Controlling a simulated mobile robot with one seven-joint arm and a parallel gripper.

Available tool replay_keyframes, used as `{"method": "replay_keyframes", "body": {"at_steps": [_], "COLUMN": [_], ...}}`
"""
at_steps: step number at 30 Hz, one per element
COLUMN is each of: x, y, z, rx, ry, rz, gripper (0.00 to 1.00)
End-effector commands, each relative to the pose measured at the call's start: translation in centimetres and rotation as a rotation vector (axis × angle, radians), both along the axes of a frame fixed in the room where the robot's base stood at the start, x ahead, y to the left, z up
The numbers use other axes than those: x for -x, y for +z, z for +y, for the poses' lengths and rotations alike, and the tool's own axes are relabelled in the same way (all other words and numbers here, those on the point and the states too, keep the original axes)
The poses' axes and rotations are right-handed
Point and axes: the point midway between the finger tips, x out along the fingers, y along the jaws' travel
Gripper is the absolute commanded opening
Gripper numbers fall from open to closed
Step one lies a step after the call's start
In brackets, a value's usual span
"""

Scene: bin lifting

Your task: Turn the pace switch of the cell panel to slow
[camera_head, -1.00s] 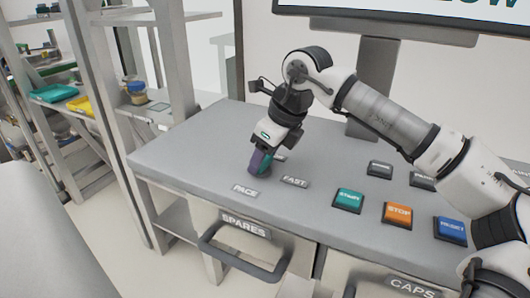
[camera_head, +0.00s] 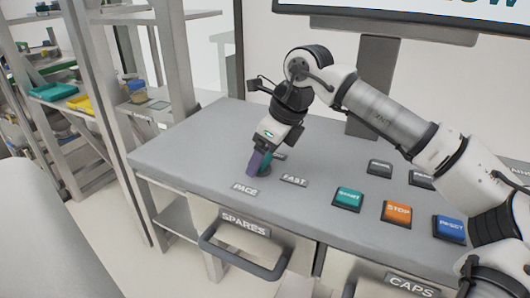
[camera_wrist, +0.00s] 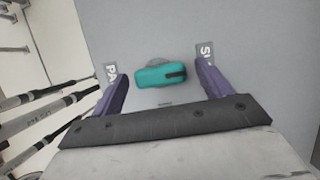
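The pace switch is a teal knob (camera_wrist: 160,76) on a grey round base, seen in the wrist view. A dark mark on the knob points right, toward a partly hidden label starting with S (camera_wrist: 204,53). The PACE label (camera_head: 245,188) lies in front of the switch and the FAST label (camera_head: 294,180) to its right in the head view. My gripper (camera_wrist: 164,84) is open, its purple fingers on either side of the knob with gaps to both. In the head view my gripper (camera_head: 264,162) is low over the panel and partly hides the knob.
A green START button (camera_head: 348,198), an orange STOP button (camera_head: 397,212) and a blue RESET button (camera_head: 450,227) stand to the right. Drawer handles stick out below the front edge. A screen (camera_head: 420,12) above shows letters ending in "LOW". A shelf rack stands at left.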

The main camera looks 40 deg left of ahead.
Motion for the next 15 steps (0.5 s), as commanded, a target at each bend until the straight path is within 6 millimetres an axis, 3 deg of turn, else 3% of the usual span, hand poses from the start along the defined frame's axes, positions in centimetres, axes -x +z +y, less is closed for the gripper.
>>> {"method": "replay_keyframes", "body": {"at_steps": [8, 15], "x": [-0.1, -0.5], "y": [0.4, 4.2], "z": [-0.2, -1.7], "rx": [0.000, -0.001], "ry": [-0.002, -0.005], "rz": [0.000, -0.003], "gripper": [0.78, 0.78]}}
